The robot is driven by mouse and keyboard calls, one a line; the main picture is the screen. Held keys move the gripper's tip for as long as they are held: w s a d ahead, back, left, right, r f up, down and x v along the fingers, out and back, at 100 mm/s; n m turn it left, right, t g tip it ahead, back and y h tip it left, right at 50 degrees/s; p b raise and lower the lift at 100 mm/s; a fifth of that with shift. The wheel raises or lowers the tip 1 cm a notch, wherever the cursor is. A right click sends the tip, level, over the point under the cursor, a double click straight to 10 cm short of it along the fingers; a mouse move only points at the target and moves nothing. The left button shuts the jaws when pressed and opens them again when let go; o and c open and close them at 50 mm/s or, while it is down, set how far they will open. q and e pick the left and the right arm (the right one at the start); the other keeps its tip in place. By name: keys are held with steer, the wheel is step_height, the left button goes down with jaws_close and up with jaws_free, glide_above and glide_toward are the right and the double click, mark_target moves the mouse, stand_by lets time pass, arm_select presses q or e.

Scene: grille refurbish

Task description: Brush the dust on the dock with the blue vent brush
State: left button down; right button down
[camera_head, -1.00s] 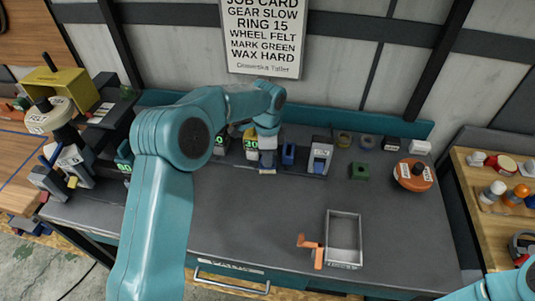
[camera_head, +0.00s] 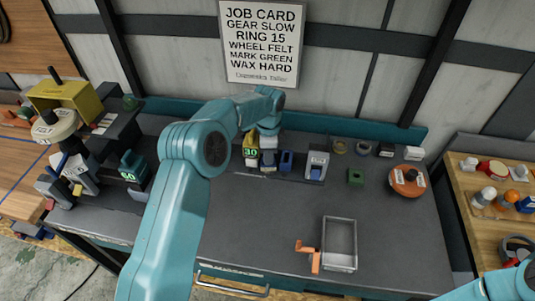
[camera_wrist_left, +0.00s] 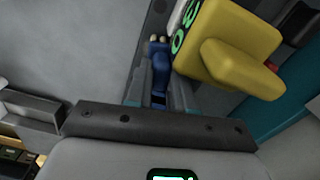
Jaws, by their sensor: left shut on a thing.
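My left gripper (camera_head: 268,152) is at the back middle of the dark bench, among a row of small tools. In the left wrist view its fingers (camera_wrist_left: 157,75) are shut on a blue piece with small pale tips, which looks like the blue vent brush (camera_wrist_left: 160,62). A yellow block marked 30 (camera_head: 250,150) stands close beside it; it is large in the wrist view (camera_wrist_left: 235,50). I cannot tell for sure which thing is the dock, and I make out no dust. My right gripper is out of view; only part of my right arm shows at the lower right.
A metal tray (camera_head: 354,240) with an orange crank (camera_head: 309,256) sits at the front. A blue tool (camera_head: 286,161), a grey-and-blue block (camera_head: 317,166), a green block (camera_head: 355,176) and an orange disc (camera_head: 407,181) stand right of the gripper. The bench middle is clear.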

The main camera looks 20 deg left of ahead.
arm_select(q)
steer(key=shift+s+f+b, duration=0.15)
steer(key=shift+f+b, duration=0.15)
steer(key=shift+b, duration=0.05)
steer(key=s+b, duration=0.1)
steer(key=s+d+b, duration=0.1)
steer(key=s, duration=0.1)
steer(key=shift+s+f, duration=0.15)
steer(key=shift+s+d+b, duration=0.1)
steer(key=shift+s+b, duration=0.2)
step_height(320, 180, up, 6)
steer(key=p, duration=0.4)
steer(key=shift+w, duration=0.2)
step_height(320, 180, up, 3)
steer(key=p, duration=0.2)
steer(key=shift+p, duration=0.4)
